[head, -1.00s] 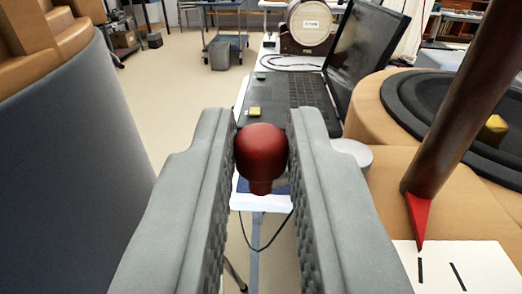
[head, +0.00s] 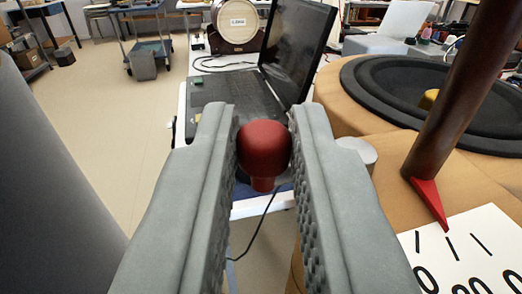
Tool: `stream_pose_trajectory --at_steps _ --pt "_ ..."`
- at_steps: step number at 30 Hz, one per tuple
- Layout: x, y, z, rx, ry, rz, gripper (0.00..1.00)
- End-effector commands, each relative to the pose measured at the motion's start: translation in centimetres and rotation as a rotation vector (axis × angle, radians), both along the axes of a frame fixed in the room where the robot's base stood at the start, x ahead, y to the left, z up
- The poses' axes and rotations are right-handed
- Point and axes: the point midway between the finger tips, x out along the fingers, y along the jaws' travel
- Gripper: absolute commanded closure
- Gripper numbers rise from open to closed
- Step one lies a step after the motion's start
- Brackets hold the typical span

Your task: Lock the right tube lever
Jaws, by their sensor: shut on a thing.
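My gripper (head: 264,140) is in the middle of the view, its two grey padded fingers shut on a red knob (head: 264,150). The knob has a rounded head and a narrower neck below. The lever shaft under it is hidden or out of view. To the right, a dark brown rod (head: 460,95) leans, with a red pointer (head: 430,203) at its lower end. The pointer's tip is by the black marks of a white scale card (head: 470,262), close to the middle visible mark. Round digits below are cut off.
An open laptop (head: 235,100) stands on a white table beyond my gripper. A round black-rimmed speaker part (head: 375,95) sits in a tan body at right. A large grey curved surface (head: 50,190) fills the left edge. Open floor (head: 130,130) lies between.

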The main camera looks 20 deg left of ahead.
Motion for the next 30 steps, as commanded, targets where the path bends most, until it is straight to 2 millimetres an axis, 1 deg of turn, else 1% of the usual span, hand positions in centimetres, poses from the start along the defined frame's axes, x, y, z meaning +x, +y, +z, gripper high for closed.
stream_pose_trajectory --at_steps 1,10,21,22,24,25,30 --pt "0.04 0.07 0.39 0.003 -0.006 -0.012 1.00" --pt "0.15 0.27 0.29 0.001 0.000 -0.073 1.00" --pt "0.16 0.25 0.18 0.000 0.002 -0.079 1.00" --pt "0.16 0.25 0.18 0.000 0.002 -0.079 0.80" --pt "0.16 0.26 0.15 -0.001 0.003 -0.078 0.66" --pt "0.16 0.26 0.13 -0.001 0.003 -0.078 0.62" --pt "0.16 0.28 0.04 -0.001 0.005 -0.078 0.62"
